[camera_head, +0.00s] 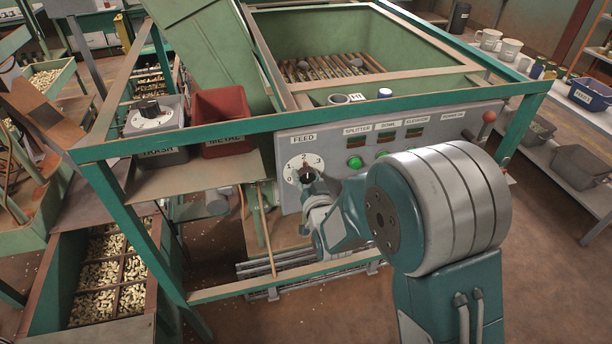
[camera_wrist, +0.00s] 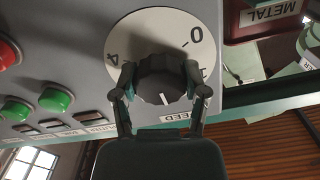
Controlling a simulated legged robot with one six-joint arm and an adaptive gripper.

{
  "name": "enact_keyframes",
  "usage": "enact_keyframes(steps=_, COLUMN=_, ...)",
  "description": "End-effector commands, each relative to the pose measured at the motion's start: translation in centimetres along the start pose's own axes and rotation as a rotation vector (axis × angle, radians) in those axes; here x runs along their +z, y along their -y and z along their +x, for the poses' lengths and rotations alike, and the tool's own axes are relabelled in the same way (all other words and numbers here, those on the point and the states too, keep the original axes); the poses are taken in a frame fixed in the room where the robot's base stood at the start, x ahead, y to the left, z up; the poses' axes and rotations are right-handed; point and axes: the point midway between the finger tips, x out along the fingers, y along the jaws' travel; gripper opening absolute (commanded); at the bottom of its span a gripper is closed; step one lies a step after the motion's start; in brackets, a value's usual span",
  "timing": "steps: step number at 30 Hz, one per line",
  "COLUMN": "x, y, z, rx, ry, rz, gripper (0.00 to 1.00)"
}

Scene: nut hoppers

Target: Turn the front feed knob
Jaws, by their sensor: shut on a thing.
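The front feed knob is a dark ribbed knob (camera_head: 307,174) on a white numbered dial (camera_head: 296,168), under the FEED label on the grey control panel (camera_head: 285,145). In the wrist view the knob (camera_wrist: 160,80) fills the space between the two fingers of my gripper (camera_wrist: 162,88), one finger on each side. My gripper is shut on it. A white mark shows on the knob's face, toward the FEED label in the wrist view. The digits 0 and 4 show on the dial (camera_wrist: 135,30). In the head view my arm hides the fingertips and part of the panel.
Green buttons (camera_wrist: 56,98) and a red button (camera_wrist: 8,53) sit beside the dial. A teal frame bar (camera_head: 400,100) runs above the panel.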

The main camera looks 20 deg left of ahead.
Motion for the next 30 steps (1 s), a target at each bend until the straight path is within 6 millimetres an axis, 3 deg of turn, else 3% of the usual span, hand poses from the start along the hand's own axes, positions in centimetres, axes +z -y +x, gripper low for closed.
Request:
enact_keyframes(steps=13, x=-0.06, y=0.01, z=0.09, rx=0.001, ry=-0.002, rz=-0.129, gripper=0.10)
enact_keyframes(steps=30, x=-0.06, y=0.09, z=0.11, rx=0.000, ry=-0.003, rz=-0.644, gripper=0.10)
